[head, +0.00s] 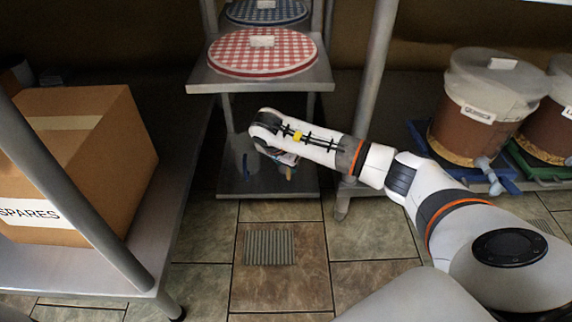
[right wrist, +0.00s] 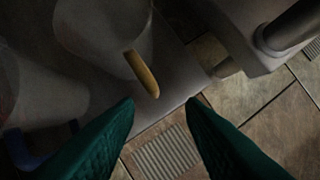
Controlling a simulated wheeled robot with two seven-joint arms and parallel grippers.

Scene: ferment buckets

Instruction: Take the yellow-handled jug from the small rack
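The yellow-handled jug (right wrist: 100,35) is a pale, cloudy vessel on the rack's lower shelf in the right wrist view. Its yellow handle (right wrist: 142,74) points toward my right gripper (right wrist: 162,103), which is open with its two green fingers apart and nothing between them. The handle lies just beyond the fingertips, roughly in line with the gap. In the head view my right arm reaches over the small rack (head: 205,87) and hides most of this jug and the gripper. My left gripper is not in view.
A second jug (right wrist: 45,100) with a blue handle (right wrist: 22,150) stands close at the left. Checkered round lids (head: 262,52) sit on the shelf above. A cardboard box (head: 85,150) stands left; buckets (head: 485,100) stand right.

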